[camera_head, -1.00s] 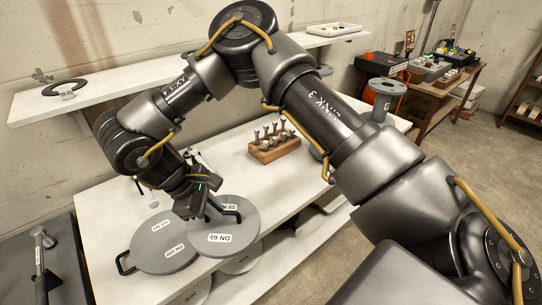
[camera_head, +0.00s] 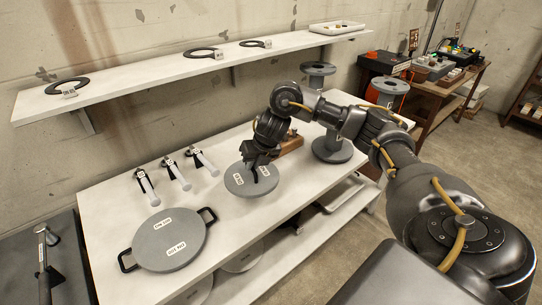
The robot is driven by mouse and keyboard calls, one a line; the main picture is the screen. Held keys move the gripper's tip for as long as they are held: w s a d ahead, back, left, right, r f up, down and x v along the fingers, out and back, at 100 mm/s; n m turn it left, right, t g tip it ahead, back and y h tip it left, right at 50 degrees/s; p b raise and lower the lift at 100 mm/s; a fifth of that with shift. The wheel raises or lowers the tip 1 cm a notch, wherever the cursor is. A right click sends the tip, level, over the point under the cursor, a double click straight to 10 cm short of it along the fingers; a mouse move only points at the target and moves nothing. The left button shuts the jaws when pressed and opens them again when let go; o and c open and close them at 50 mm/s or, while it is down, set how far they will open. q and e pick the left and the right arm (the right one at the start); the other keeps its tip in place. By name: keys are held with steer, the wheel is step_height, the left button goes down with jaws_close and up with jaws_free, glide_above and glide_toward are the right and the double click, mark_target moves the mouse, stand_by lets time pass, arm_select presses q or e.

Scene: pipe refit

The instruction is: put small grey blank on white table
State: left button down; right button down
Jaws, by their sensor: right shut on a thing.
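The small grey blank (camera_head: 251,184) is a round grey disc with white labels and a dark handle. It lies flat at or just above the white table (camera_head: 117,197); I cannot tell if it touches. My right gripper (camera_head: 256,168) is shut on its handle from above. A larger grey blank (camera_head: 168,245) with two black side handles lies on the table to the left, apart from the small one. My left gripper is not in view.
Several white-handled tools (camera_head: 173,174) lie behind the large blank. A grey flanged spool (camera_head: 333,148) stands at the table's right, near a wooden block (camera_head: 291,146) partly hidden by my arm. A wall shelf (camera_head: 150,85) holds dark rings. The front middle of the table is clear.

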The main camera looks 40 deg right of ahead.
mark_target(272, 168)
steer(key=d+n, duration=0.1)
steer(key=d, duration=0.2)
steer(key=d+n+y, duration=0.1)
steer(key=d+n, duration=0.1)
steer(key=d, duration=0.2)
steer(key=shift+s+f, duration=0.15)
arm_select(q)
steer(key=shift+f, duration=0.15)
arm_select(e)
steer(key=shift+f, duration=0.1)
